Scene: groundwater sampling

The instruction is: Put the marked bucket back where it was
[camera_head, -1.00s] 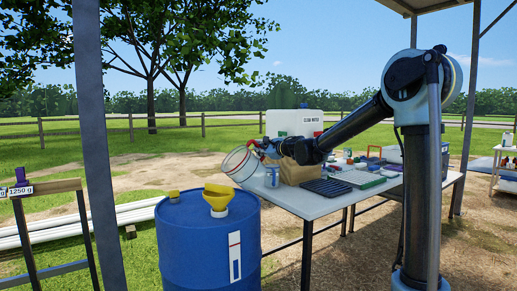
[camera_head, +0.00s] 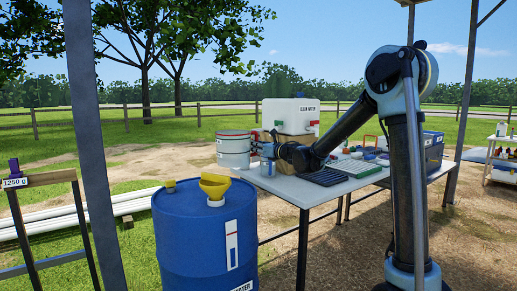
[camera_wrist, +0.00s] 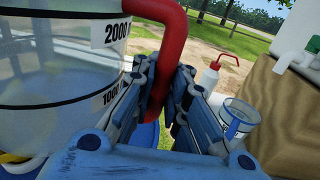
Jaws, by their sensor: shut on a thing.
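The marked bucket (camera_head: 234,152) is clear with dark bands and stands upright at the left end of the table (camera_head: 297,192). In the wrist view the bucket (camera_wrist: 60,75) fills the left side, with 2000 and 1000 labels on its wall. Its red handle (camera_wrist: 170,40) runs down between the fingers. My gripper (camera_wrist: 160,105) is shut on this handle. In the head view my gripper (camera_head: 270,146) is just right of the bucket. I cannot tell whether the bucket's base touches the table.
A small beaker (camera_wrist: 238,118) and a red-capped wash bottle (camera_wrist: 210,78) are close right of my gripper. A clean water tank (camera_head: 291,116) rests on a cardboard box behind.

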